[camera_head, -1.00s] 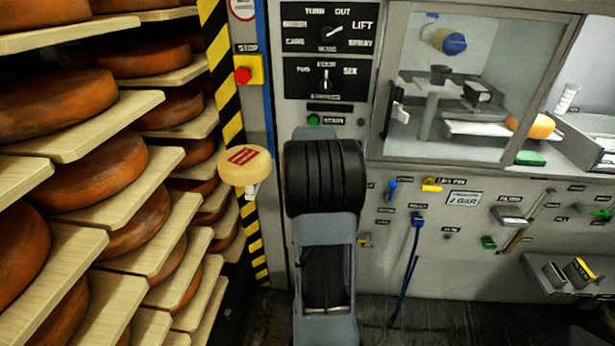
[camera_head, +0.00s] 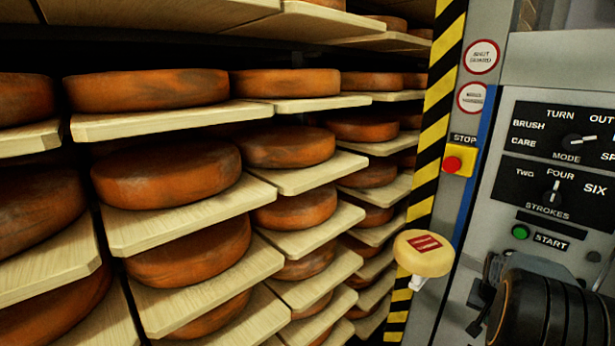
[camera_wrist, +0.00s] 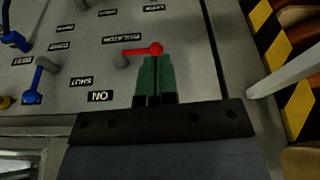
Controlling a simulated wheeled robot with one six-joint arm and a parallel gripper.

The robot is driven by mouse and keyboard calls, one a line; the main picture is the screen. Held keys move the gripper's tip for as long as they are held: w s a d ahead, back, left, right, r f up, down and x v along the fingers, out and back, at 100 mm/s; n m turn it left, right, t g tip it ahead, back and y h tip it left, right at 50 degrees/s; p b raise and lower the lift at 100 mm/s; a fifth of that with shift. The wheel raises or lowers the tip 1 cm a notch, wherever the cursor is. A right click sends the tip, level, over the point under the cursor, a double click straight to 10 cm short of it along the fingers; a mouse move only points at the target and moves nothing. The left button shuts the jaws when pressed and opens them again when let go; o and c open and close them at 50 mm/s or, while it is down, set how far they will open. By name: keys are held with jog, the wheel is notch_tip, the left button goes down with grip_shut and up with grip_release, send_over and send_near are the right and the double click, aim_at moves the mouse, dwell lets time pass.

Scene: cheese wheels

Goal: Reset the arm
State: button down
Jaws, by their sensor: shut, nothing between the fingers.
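My gripper (camera_wrist: 155,82) shows in the wrist view with its two green fingers side by side and closed, nothing between them. Its tips lie just below a red-knobbed lever (camera_wrist: 155,49) on the grey panel in that picture; I cannot tell whether they touch it. My dark arm shows at the lower right corner of the head view, and its end is not clear there.
Shelves of orange-brown cheese wheels (camera_head: 165,183) on pale boards fill the left. A yellow-black striped post (camera_head: 437,105) divides them from the grey machine panel. A cream round knob with a red label (camera_head: 422,255) and a red stop button (camera_head: 453,164) are close by.

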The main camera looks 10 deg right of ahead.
jog(key=s+a+r+n+p, duration=0.1)
jog(key=s+a+r+n, duration=0.2)
jog(key=a, duration=0.8)
jog(key=s+a+r+n+t+y+p, duration=0.1)
jog(key=s+a+r+n+p, duration=0.1)
jog(key=a, duration=0.9)
jog(key=s+a+r+n+y+p, duration=0.1)
jog(key=s+a+r+n, duration=0.3)
jog(key=a, duration=0.6)
notch_tip(320, 180, up, 2)
jog(key=shift+s+a+n+t, duration=0.3)
jog(key=shift+s+a, duration=0.1)
jog(key=shift+s, duration=0.1)
